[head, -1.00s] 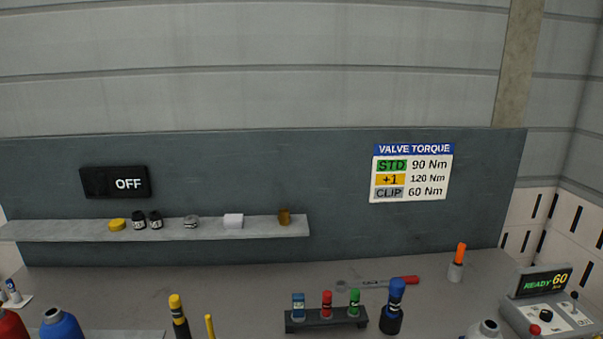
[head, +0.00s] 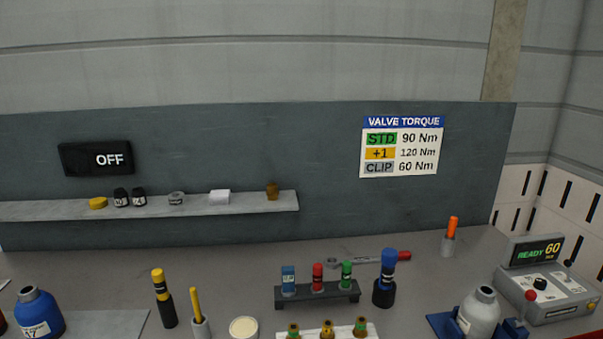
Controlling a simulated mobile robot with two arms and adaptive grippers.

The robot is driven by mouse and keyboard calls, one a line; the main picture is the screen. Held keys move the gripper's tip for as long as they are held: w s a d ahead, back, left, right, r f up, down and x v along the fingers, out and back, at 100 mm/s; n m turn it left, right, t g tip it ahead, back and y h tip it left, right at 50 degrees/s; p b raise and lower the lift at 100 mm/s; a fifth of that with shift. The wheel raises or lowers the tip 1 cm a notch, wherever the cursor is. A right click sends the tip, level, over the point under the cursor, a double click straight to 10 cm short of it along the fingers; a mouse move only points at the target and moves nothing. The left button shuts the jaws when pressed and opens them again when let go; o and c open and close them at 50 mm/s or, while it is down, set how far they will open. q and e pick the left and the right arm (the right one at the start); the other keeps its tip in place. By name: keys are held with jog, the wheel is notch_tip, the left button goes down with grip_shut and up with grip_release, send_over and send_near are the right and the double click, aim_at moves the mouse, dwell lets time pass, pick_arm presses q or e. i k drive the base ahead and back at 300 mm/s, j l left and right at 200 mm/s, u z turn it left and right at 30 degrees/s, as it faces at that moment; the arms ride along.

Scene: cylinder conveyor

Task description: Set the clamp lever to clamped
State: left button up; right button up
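A grey cylinder (head: 479,311) with a narrow neck stands upright in a blue clamp fixture (head: 443,325) at the lower right of the head view. A red ball knob (head: 532,295) shows just right of the cylinder, in front of the control box. It looks like the end of the clamp lever, but its shaft and setting cannot be made out. The lower part of the fixture is cut off by the frame edge. Neither of my grippers is in view.
A control box (head: 549,294) reading READY 60 stands at the right. A blue cylinder (head: 39,313) is at lower left.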

aim_at(530, 295)
jog(key=z, duration=1.45)
